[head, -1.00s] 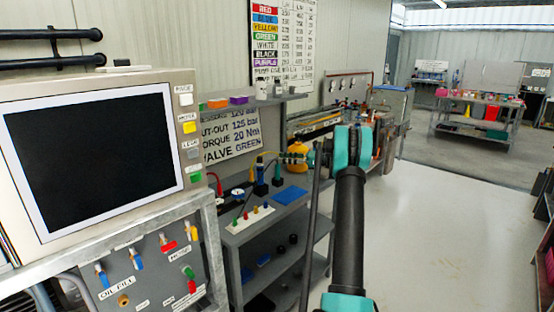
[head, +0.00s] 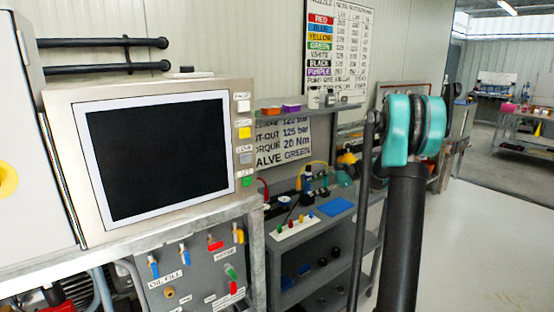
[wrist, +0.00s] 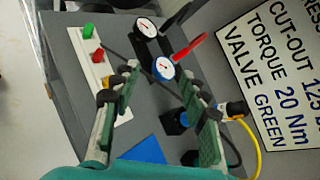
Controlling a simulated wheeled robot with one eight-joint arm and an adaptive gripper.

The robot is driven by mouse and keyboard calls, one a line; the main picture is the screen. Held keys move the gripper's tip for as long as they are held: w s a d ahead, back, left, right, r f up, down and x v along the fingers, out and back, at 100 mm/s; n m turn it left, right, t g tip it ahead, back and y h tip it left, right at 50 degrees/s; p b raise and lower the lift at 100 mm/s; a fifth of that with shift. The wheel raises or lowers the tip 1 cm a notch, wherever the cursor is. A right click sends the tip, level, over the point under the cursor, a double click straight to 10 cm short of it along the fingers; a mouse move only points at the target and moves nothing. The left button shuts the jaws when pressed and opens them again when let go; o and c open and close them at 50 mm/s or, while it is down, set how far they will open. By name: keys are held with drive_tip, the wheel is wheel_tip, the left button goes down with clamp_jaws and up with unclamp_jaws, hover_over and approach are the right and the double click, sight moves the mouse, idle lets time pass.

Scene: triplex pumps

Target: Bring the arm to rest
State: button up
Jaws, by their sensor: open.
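My arm (head: 405,220), black with teal joints, rises at the right of the head view in front of the shelf unit. My gripper is not clearly seen there. In the wrist view my gripper (wrist: 160,82) is open, with its two green-padded fingers well apart. Nothing is gripped between them. A blue-rimmed dial gauge (wrist: 163,68) shows between the fingertips, seemingly beyond them, on the grey shelf top. A black dial gauge (wrist: 147,27) stands behind it.
The shelf unit (head: 300,235) carries a white strip with coloured pegs (head: 293,229) and a blue mat (head: 336,206). A monitor cabinet (head: 150,160) and valve panel (head: 200,265) stand left. Open floor (head: 475,240) lies right. A bench (head: 520,145) stands far back.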

drive_tip(key=s+a+f+n+h, duration=0.1)
drive_tip(key=s+f+n+h, duration=0.25)
drive_tip(key=s, duration=0.65)
drive_tip(key=s+a+f+n+h, duration=0.2)
drive_tip(key=s+f+n+h, duration=0.15)
drive_tip(key=s, duration=0.75)
drive_tip(key=s+d+f+n+h, duration=0.2)
drive_tip(key=s+f+n, duration=0.1)
drive_tip(key=s, duration=0.6)
drive_tip(key=s+d+f+n+h, duration=0.2)
drive_tip(key=s+d+f+n, duration=0.1)
drive_tip(key=s, duration=0.5)
drive_tip(key=shift+s+d+f+n, duration=0.4)
drive_tip(key=shift+f+n, duration=0.1)
drive_tip(key=shift+n, duration=0.7)
drive_tip(key=shift+s+d+f+h, duration=0.15)
drive_tip(key=shift+s+d+h, duration=0.05)
drive_tip(key=shift+s+h, duration=0.15)
drive_tip(key=shift+c, duration=0.3)
